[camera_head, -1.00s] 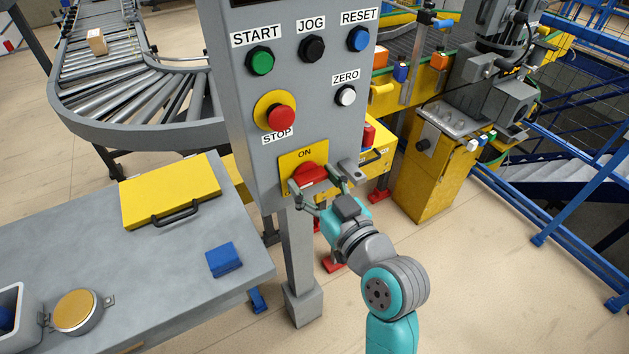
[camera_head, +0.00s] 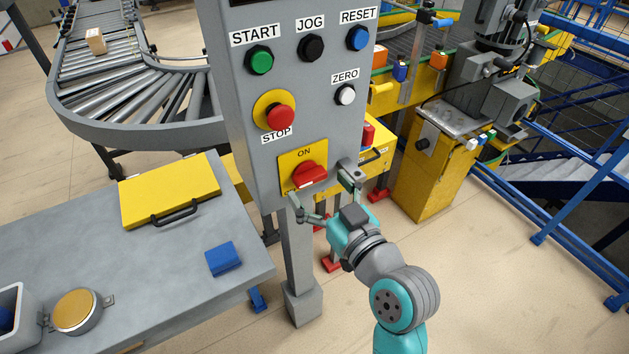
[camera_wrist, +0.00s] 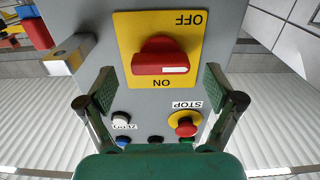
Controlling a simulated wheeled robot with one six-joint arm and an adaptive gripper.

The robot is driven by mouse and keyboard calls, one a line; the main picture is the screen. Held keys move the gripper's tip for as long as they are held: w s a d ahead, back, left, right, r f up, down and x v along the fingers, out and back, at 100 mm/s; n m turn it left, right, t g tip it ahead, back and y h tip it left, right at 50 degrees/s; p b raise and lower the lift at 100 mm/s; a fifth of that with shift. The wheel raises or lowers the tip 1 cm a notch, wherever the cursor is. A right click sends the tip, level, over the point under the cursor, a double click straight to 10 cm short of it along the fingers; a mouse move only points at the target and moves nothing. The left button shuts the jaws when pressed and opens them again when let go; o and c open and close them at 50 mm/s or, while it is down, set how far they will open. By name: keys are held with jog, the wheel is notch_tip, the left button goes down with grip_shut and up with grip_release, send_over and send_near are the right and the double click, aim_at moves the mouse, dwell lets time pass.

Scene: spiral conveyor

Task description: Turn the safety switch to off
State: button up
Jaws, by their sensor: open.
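The safety switch is a red rotary knob (camera_head: 310,175) on a yellow plate (camera_head: 288,160) low on the grey control panel. In the wrist view the knob (camera_wrist: 160,58) appears upside down, its bar lying crosswise between the OFF and ON labels. A white mark shows on the bar, at its right in the wrist view and at its left in the head view. ON is at the plate's top in the head view; OFF is mostly hidden there. My gripper (camera_head: 322,188) is open and empty just in front of the knob, fingers (camera_wrist: 158,82) spread wide on both sides, apart from it.
Above the switch are the red STOP button (camera_head: 280,116) and the START, JOG, RESET and ZERO buttons. A grey metal bracket (camera_wrist: 70,55) sticks out beside the switch plate. A grey table (camera_head: 190,260) with a yellow case (camera_head: 170,190) stands at left. Open floor lies at lower right.

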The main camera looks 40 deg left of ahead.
jog(key=v, duration=1)
jog(key=shift+f, duration=0.1)
jog(key=d+f+m+t+h, duration=0.5)
jog(key=d+f+m, duration=0.2)
jog(key=d+f, duration=0.5)
jog(key=s+d+f+m+t+h, duration=0.3)
jog(key=s+d+f+m+h, duration=0.35)
jog(key=d, duration=0.75)
jog(key=s+d+h, duration=0.2)
jog(key=s+d, duration=0.2)
jog(key=s, duration=0.5)
jog(key=s+d+h, duration=0.3)
jog(key=s, duration=0.7)
jog(key=shift+s+d+f, duration=0.3)
jog(key=shift+d+f, duration=0.05)
jog(key=shift+f, duration=0.05)
